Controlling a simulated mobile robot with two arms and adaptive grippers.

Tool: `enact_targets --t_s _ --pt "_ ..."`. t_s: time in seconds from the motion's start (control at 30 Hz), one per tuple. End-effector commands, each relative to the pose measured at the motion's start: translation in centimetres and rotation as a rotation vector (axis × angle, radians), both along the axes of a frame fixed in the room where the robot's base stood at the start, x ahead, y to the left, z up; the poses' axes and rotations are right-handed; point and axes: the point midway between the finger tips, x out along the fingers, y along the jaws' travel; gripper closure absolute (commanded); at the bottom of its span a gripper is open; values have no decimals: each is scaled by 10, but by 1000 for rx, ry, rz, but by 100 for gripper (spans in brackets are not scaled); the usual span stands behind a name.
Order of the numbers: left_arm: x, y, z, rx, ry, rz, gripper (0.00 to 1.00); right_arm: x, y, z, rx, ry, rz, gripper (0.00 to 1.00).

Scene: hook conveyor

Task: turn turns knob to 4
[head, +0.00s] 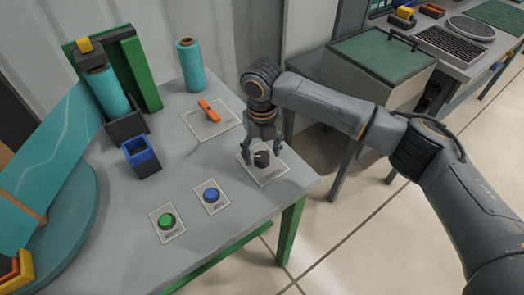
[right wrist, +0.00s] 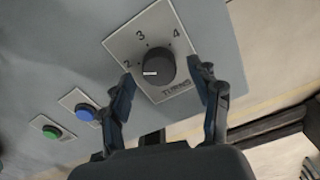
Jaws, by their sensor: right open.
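The turns knob (head: 262,159) is a black round knob on a white plate near the table's right corner. In the right wrist view the turns knob (right wrist: 158,66) has the numerals 2, 3 and 4 around its far side. A small pale mark shows on the knob's lower left part; which number it stands for I cannot tell. My right gripper (head: 263,155) points down over the knob, also seen in the right wrist view (right wrist: 162,72). It is open, with one finger on each side of the knob and visible gaps between. My left gripper is not in view.
A blue button (head: 211,195) and a green button (head: 167,221) sit on plates to the left. An orange lever (head: 209,110) lies on a plate behind. A blue-rimmed box (head: 141,157) and a teal roll (head: 189,65) stand farther back. The table's right edge is close to the knob plate.

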Motion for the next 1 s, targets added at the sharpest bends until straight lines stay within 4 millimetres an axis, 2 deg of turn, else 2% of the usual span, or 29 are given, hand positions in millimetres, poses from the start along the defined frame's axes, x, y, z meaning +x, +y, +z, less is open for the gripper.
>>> enact_targets --t_s 0.1,0.4,0.67,1.0 --pt "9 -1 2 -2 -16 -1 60 0 0 -7 1 1 0 37" --pt "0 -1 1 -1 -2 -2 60 0 0 -9 0 0 0 37" --pt "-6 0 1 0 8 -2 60 0 0 -9 0 0 0 90" --pt "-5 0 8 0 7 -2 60 0 0 -7 1 0 -39 92"
